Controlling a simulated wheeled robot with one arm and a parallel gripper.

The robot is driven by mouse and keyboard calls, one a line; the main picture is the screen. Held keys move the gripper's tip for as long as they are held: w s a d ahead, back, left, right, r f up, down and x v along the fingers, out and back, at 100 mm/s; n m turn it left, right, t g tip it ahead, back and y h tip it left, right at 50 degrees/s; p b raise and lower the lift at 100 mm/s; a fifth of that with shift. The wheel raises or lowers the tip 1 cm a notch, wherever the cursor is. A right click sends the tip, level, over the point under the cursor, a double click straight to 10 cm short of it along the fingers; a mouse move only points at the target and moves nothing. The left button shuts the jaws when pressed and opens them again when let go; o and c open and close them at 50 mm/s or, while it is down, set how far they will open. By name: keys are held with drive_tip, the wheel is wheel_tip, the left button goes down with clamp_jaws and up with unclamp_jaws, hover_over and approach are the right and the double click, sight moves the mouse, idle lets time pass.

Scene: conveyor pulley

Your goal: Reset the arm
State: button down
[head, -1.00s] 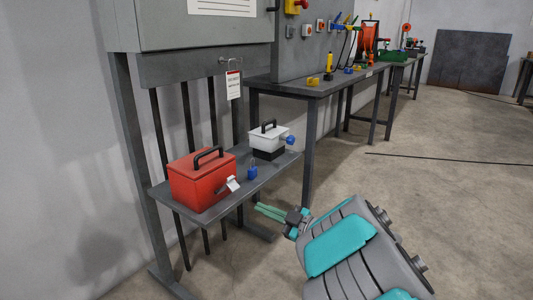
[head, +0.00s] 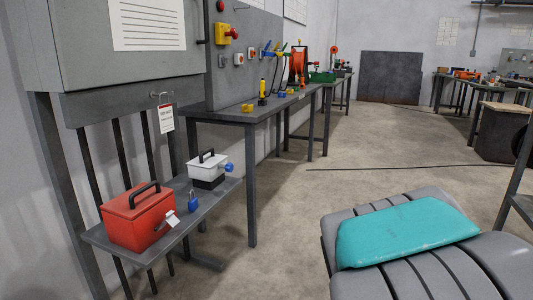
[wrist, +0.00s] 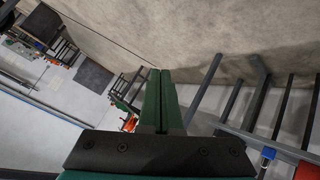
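My gripper (wrist: 158,75) shows in the wrist view with its two green fingers side by side and touching, nothing between them. In that view it extends over the floor, apart from the tables. In the head view my grey and teal arm (head: 408,230) fills the lower right, folded close to the camera, and the gripper itself is out of that picture.
A low grey shelf (head: 222,196) at left holds a red toolbox (head: 135,222), a blue padlock (head: 193,203) and a white-and-black box (head: 207,172). A long workbench (head: 235,115) runs behind. The floor (head: 290,220) between shelf and arm is clear.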

drive_tip(key=s+f+m+g, duration=0.1)
drive_tip(key=s+f+g, duration=0.15)
drive_tip(key=s, duration=0.45)
drive_tip(key=s+f+m+g, duration=0.1)
drive_tip(key=s+m+g, duration=0.15)
drive_tip(key=s, duration=0.55)
drive_tip(key=s+a+g+y, duration=0.1)
drive_tip(key=s+a+g, duration=0.2)
drive_tip(key=s, duration=0.7)
drive_tip(key=s+a+g+y+p, duration=0.1)
drive_tip(key=s+a+g+y, duration=0.1)
drive_tip(key=s, duration=0.8)
drive_tip(key=a+g, duration=0.1)
drive_tip(key=a, duration=0.1)
drive_tip(key=shift+s+a+f+g, duration=0.25)
drive_tip(key=shift+s+a+g, duration=0.05)
drive_tip(key=shift+s, duration=0.05)
drive_tip(key=shift+n, duration=0.25)
